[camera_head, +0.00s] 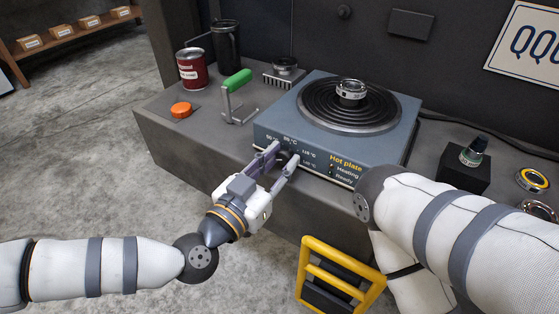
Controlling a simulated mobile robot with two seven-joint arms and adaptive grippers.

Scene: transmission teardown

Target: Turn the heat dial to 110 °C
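The blue-grey hot plate (318,152) stands on the dark bench, its front panel facing me. The dark heat dial (284,159) sits on that panel, with white temperature marks around it; part of it is hidden by my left gripper. My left gripper (285,154) reaches in from the front, its two fingers pointing at the panel, one on each side of the dial. I cannot tell whether the fingers press on the dial. Where the dial points is too small to read. My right arm crosses the lower right; its gripper is out of view.
A metal ring part (351,89) rests on the round burner. A green-handled tool (238,82), an orange button (181,110), a red can (192,69) and a dark mug (226,45) stand left. A yellow frame (311,266) is below the bench edge. A black block (463,173) stands right.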

